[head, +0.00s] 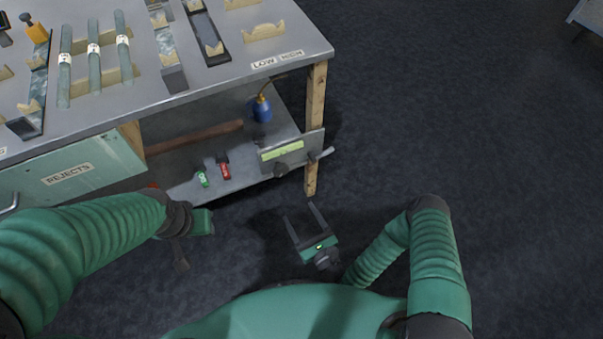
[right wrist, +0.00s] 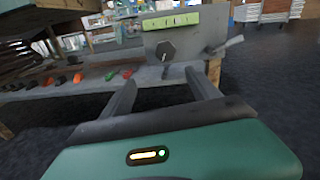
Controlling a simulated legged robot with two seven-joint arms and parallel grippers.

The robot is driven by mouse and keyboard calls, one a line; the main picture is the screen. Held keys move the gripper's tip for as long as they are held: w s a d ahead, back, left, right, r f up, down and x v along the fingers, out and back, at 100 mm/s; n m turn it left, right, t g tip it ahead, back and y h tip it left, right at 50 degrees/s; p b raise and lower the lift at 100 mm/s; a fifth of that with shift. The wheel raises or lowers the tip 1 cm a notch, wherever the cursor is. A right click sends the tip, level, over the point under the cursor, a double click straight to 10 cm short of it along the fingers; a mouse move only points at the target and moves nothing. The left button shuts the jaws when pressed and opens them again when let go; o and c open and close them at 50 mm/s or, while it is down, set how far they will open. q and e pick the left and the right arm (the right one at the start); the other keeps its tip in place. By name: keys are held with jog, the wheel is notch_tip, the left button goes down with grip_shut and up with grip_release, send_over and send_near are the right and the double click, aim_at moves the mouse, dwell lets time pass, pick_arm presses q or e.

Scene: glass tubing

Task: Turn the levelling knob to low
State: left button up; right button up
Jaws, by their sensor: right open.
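The levelling knob (head: 281,170) is a dark round knob on a grey metal panel (head: 309,153) at the bench's lower shelf, below a pale green label strip (head: 283,149). In the right wrist view the knob (right wrist: 166,50) shows a pointer-like shape; its exact setting is too small to read. My right gripper (head: 303,212) is open and empty, in front of and below the knob, apart from it. In the right wrist view its two fingers (right wrist: 162,82) point toward the panel. My left gripper (head: 188,240) is at the left, partly hidden by its arm; its jaws are unclear.
A lever (head: 321,155) sticks out at the panel's right. A wooden leg (head: 316,95) stands beside the panel. Green (head: 202,178) and red (head: 224,170) items and a blue bottle (head: 262,108) sit on the shelf.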

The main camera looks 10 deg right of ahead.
jog(key=m, duration=0.2)
jog(key=b, duration=0.5)
send_near(282, 173)
jog(key=shift+t+h, duration=0.3)
jog(key=shift+h, duration=0.1)
jog(key=x, duration=0.5)
jog(key=f+x, duration=0.1)
jog(key=x, duration=0.2)
jog(key=shift+w+a, duration=0.1)
jog(key=shift+a, duration=0.2)
jog(key=shift+w+a+r, duration=0.1)
jog(key=shift+w+r, duration=0.05)
jog(key=shift+w, duration=0.4)
jog(key=c, duration=1.4)
pick_arm(q)
jog(key=x, duration=0.3)
jog(key=s+x, duration=0.1)
jog(key=x, duration=0.1)
jog(key=shift+d+f, duration=0.2)
jog(key=shift+d, duration=0.1)
pick_arm(e)
jog(key=shift+o, duration=0.2)
